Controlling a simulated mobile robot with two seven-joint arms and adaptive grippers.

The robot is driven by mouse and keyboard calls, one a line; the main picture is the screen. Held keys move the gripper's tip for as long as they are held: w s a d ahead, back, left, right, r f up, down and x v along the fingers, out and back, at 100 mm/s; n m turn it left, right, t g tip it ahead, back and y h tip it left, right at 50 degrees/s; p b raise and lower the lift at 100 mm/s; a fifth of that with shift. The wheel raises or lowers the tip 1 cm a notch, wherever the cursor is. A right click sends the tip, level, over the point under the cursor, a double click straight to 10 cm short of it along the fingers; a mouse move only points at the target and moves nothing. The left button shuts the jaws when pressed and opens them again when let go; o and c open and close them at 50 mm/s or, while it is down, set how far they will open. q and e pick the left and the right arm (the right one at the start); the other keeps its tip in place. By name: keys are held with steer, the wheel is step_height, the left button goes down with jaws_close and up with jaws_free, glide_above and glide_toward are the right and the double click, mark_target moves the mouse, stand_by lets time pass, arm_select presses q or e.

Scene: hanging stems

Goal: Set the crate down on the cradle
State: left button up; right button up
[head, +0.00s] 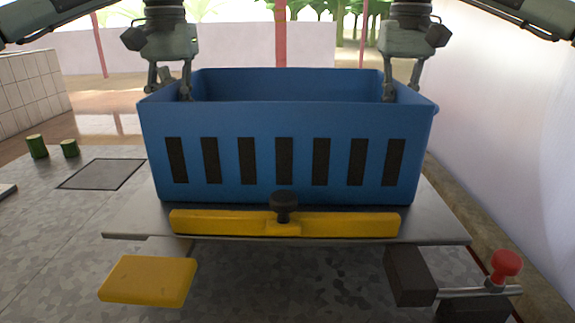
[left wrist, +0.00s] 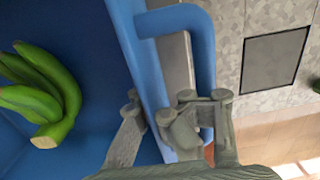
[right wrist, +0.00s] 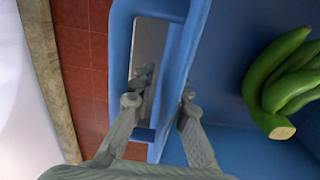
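The blue crate (head: 284,150), with dark slots in its front, sits level at or just above the cradle's metal plate (head: 440,225). I cannot tell whether its underside touches. A yellow bar (head: 340,223) with a black knob runs along the plate's front, just before the crate. My left gripper (left wrist: 158,120) is shut on the crate's left side wall at the handle (left wrist: 204,70), one finger inside and one outside. My right gripper (right wrist: 160,105) is shut likewise on the right wall by its handle (right wrist: 122,60). Green bananas (left wrist: 40,95) lie inside; they also show in the right wrist view (right wrist: 285,85).
A yellow pad (head: 148,281) juts out at front left. A red-knobbed lever (head: 505,264) and dark block (head: 408,276) are at front right. Green stem pieces (head: 37,146) and a dark square (head: 102,174) are on the left surface. A white wall (head: 500,110) stands close on the right.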

arm_select(q)
steer(key=shift+o, duration=1.1)
steer(key=shift+r, duration=0.1)
arm_select(e)
steer(key=shift+o, duration=0.7)
arm_select(q)
steer(key=o, duration=0.5)
steer(key=shift+d, duration=0.1)
arm_select(e)
steer(key=shift+a, duration=0.1)
arm_select(q)
steer(key=shift+d, duration=0.1)
step_height(320, 180, up, 12)
arm_select(e)
steer(key=shift+a+r, duration=0.1)
step_height(320, 180, up, 12)
steer(key=shift+f, duration=0.1)
